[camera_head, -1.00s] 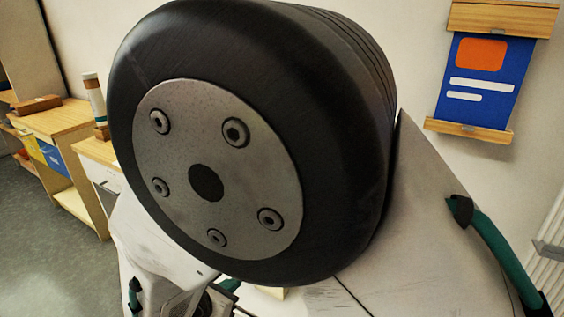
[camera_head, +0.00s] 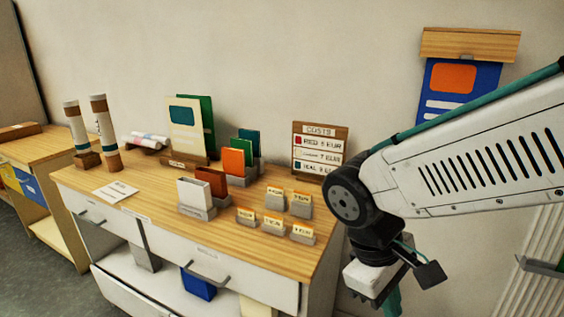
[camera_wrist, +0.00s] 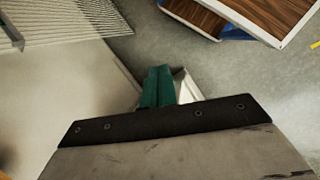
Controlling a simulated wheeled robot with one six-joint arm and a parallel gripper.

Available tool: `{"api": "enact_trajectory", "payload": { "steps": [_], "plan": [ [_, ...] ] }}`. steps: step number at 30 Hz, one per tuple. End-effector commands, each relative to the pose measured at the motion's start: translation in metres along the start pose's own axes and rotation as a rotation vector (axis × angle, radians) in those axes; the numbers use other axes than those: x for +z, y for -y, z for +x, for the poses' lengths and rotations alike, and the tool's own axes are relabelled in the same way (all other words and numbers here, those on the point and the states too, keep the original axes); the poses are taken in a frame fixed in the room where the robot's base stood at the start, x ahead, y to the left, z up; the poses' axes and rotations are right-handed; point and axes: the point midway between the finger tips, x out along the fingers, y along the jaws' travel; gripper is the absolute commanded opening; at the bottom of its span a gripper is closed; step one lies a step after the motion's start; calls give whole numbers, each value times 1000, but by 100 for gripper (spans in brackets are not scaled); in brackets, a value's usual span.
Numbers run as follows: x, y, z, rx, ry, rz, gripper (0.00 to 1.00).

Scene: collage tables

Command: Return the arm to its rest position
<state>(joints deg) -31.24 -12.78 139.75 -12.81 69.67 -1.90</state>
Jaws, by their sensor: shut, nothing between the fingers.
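My arm reaches in from the right in the head view, with its wrist bent downward. My gripper (camera_head: 392,302) hangs at the lower edge of that view, right of the wooden-topped table, and only part of its teal fingers shows. In the wrist view my gripper (camera_wrist: 159,85) has its two teal fingers together, with nothing between them. It points over grey floor and is apart from the furniture.
The table (camera_head: 150,190) holds card holders, small price tags (camera_head: 273,222), a costs board (camera_head: 320,148) and two upright tubes (camera_head: 103,130). A blue poster (camera_head: 440,85) hangs on the wall. A radiator (camera_head: 535,270) stands at the right.

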Motion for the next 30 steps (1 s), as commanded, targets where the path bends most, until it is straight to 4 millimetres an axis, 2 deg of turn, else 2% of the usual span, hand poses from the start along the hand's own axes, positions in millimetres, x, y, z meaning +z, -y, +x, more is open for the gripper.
{"api": "enact_trajectory", "payload": {
  "steps": [1,6,13,18,30],
  "plan": [
    [17,-7,-4,-49,-37,92,0],
    [63,-18,-13,-191,-158,360,0],
    [108,-36,-23,-238,-310,615,0],
    [121,-46,-27,-227,-347,694,0],
    [122,-48,-26,-227,-343,699,0]
  ]
}}
